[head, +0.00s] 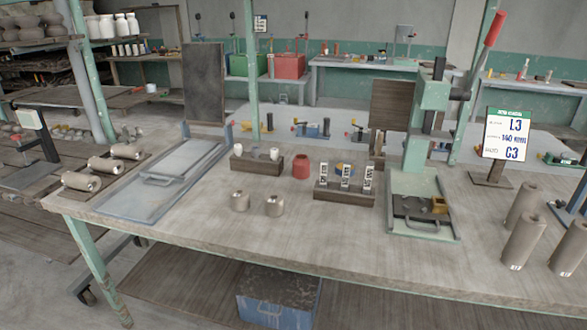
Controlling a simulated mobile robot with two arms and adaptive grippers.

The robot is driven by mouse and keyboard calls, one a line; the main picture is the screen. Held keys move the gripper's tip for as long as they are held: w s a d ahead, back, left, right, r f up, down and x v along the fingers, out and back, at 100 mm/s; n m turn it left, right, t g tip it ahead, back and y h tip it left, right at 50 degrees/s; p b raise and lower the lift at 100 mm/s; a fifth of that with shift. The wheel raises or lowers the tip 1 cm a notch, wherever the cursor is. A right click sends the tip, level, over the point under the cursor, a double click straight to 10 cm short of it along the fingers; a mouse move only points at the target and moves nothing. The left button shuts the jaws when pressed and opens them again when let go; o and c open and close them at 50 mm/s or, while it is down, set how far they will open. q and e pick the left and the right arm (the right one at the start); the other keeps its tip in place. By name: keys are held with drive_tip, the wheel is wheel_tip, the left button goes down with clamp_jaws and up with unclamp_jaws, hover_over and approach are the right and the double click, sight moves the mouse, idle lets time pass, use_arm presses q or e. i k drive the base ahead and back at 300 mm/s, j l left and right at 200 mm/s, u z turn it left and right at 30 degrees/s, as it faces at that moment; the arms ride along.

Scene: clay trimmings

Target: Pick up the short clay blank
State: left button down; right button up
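Two short, squat clay pieces stand upright side by side near the front middle of the workbench (330,240): a left short clay blank (240,202) and a right short clay blank (274,207). They are grey-brown, with small knobs or narrower tops, and there is a gap between them. Taller clay cylinders stand at the right end, including one at the back (524,203) and one at the front (522,243). Neither of my grippers shows in the head view.
A dark rack with white labelled blocks (344,196) and a red pot (301,166) stand behind the short blanks. A green press (418,170) and a sign (505,138) stand right of them. Lying clay cylinders (104,164) and a metal slide (150,182) are left. The bench front is clear.

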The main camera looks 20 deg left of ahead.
sight(240, 201)
drive_tip(key=u, duration=1.15)
